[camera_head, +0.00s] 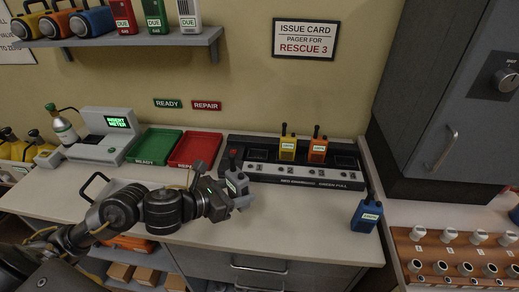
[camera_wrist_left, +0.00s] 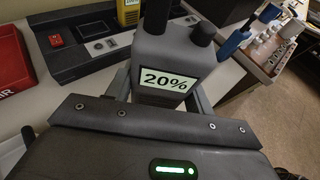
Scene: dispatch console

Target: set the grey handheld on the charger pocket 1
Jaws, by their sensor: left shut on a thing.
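The grey handheld (camera_head: 237,183) is held upright by my left gripper (camera_head: 240,202), above the counter just in front of the charger's left end. In the left wrist view the grey handheld (camera_wrist_left: 172,68) shows a 20% label and sits between the shut fingers (camera_wrist_left: 165,98). The black charger (camera_head: 300,182) lies along the back of the counter. Its leftmost large pocket (camera_head: 257,155) looks empty; a yellow handheld (camera_head: 287,148) and an orange handheld (camera_head: 317,150) stand in the pockets to the right. The pocket numbers are too small to read surely. My right gripper is out of view.
A blue handheld (camera_head: 367,214) stands at the counter's right front. Red (camera_head: 197,149) and green (camera_head: 150,147) trays lie left of the charger. A grey cabinet (camera_head: 440,110) rises at right, a shelf (camera_head: 120,40) hangs at upper left. The counter's front middle is clear.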

